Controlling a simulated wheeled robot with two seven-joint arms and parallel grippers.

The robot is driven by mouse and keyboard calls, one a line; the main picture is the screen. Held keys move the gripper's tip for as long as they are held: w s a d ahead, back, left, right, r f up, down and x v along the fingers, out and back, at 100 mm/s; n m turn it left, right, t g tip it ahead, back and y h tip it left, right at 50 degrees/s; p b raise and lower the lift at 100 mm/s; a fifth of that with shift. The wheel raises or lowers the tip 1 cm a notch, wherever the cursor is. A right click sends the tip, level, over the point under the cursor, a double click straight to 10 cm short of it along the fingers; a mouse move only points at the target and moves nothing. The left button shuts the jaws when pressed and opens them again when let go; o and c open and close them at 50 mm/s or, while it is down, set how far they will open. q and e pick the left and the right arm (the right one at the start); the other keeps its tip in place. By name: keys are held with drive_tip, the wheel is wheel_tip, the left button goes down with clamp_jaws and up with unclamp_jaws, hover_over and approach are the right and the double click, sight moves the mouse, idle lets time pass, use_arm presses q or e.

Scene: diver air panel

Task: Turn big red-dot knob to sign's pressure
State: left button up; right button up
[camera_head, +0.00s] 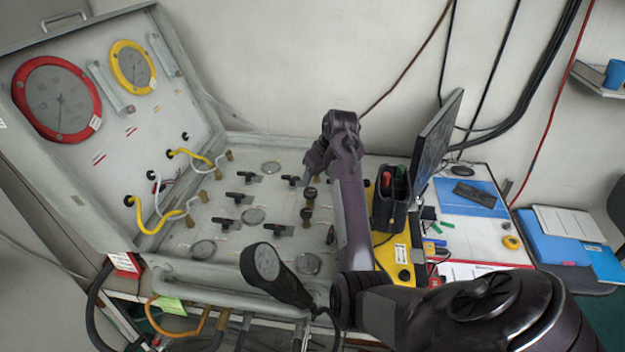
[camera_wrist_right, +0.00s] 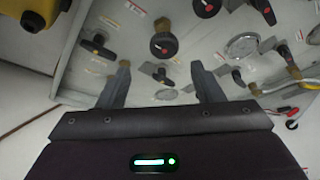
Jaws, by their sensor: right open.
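A black round knob with a red dot (camera_wrist_right: 163,45) sits on the panel, ahead of my open fingers in the right wrist view. In the head view, two dark round knobs on brass stems (camera_head: 310,193) stand just below my right gripper (camera_head: 316,172); I cannot tell which is the big one. My right gripper, in the wrist view (camera_wrist_right: 163,88), is open and empty, with fingers apart and not visibly touching the knob. A large red-rimmed gauge (camera_head: 57,98) is on the raised lid. A red-and-white sign (camera_head: 125,262) hangs at the panel's front left; its text is unreadable.
A yellow-rimmed gauge (camera_head: 133,66) sits on the lid. Several black T-handles (camera_head: 230,224) and hoses (camera_head: 150,222) surround the knobs. A black lamp-like paddle (camera_head: 266,263) rises at the front edge. A black bin (camera_head: 391,210) and a monitor (camera_head: 437,142) stand at right.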

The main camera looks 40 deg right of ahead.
sight(311, 191)
drive_tip(key=f, duration=0.1)
drive_tip(key=f+p, duration=0.1)
drive_tip(key=w+a+f+p, duration=0.1)
drive_tip(key=shift+f, duration=0.3)
drive_tip(key=shift+p+x, duration=0.3)
drive_tip(key=shift+x, duration=0.8)
drive_tip(key=shift+w+d+f, duration=0.2)
drive_tip(key=shift+d+f, duration=0.1)
drive_tip(key=shift+f, duration=0.05)
drive_tip(key=shift+w+f, duration=0.1)
drive_tip(key=shift+f, duration=0.05)
drive_tip(key=shift+a, duration=0.1)
drive_tip(key=shift+c, duration=0.4)
drive_tip(key=c, duration=0.9)
use_arm(q)
drive_tip(key=r, duration=0.1)
drive_tip(key=s, duration=0.1)
drive_tip(key=r, duration=0.1)
drive_tip(key=shift+s+a+r, duration=0.25)
drive_tip(key=shift+a+r, duration=0.05)
